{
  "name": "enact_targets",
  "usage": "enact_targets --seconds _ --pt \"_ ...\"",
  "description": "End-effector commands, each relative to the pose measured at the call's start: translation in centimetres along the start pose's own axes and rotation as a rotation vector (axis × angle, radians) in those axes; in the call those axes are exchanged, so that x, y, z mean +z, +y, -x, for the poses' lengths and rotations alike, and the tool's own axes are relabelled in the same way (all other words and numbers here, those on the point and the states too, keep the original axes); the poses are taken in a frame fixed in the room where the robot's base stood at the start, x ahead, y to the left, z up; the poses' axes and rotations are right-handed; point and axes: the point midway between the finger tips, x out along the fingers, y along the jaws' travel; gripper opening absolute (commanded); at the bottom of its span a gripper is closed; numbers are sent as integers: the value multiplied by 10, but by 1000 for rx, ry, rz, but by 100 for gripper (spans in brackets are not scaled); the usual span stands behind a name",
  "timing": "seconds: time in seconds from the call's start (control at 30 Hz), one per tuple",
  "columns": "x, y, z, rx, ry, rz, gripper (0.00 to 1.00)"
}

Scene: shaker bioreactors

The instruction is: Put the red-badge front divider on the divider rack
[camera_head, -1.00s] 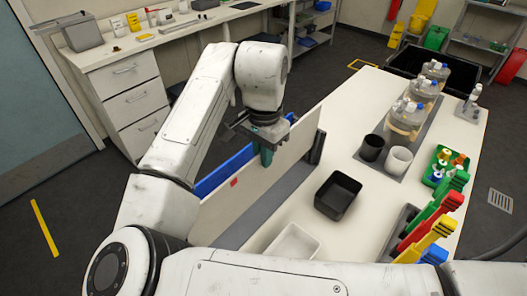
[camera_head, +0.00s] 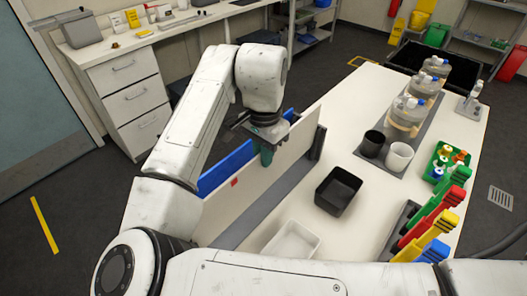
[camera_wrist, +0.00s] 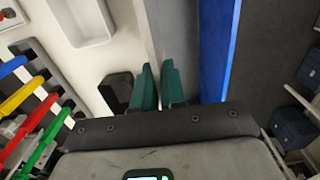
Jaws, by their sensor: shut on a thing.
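The red-badge divider (camera_head: 216,206) is a long, thin white panel standing on edge along the left side of the white table, with a small red badge on its near face. My gripper (camera_head: 266,153) is over its top edge, with teal fingers on either side. In the wrist view my gripper (camera_wrist: 159,88) is shut on the panel's upper edge. A blue panel (camera_head: 228,164) stands just behind the divider. A grey strip (camera_head: 262,205) with a dark upright (camera_head: 318,143) at its far end lies along the panel's foot. I cannot tell whether the panel's bottom touches it.
A black bin (camera_head: 338,190) and a white tray (camera_head: 291,241) sit right of the panel. Cups (camera_head: 398,157), large bottles (camera_head: 405,117), a green rack (camera_head: 447,163) and coloured-handled tools (camera_head: 437,230) stand further right. A drawer bench (camera_head: 133,85) is at back left.

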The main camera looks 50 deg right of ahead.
Motion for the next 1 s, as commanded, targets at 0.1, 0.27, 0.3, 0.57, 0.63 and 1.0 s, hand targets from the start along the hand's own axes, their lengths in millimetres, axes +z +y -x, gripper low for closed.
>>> enact_targets --seconds 0.1,0.27,0.3,0.57,0.63,1.0 --pt "0 0 -2 0 0 0 0" --pt "0 0 -2 0 0 0 0" --pt "0 0 -2 0 0 0 0" --pt "0 0 -4 1 1 0 0" --pt "0 0 -6 1 1 0 0" --pt "0 0 -16 1 0 0 0"
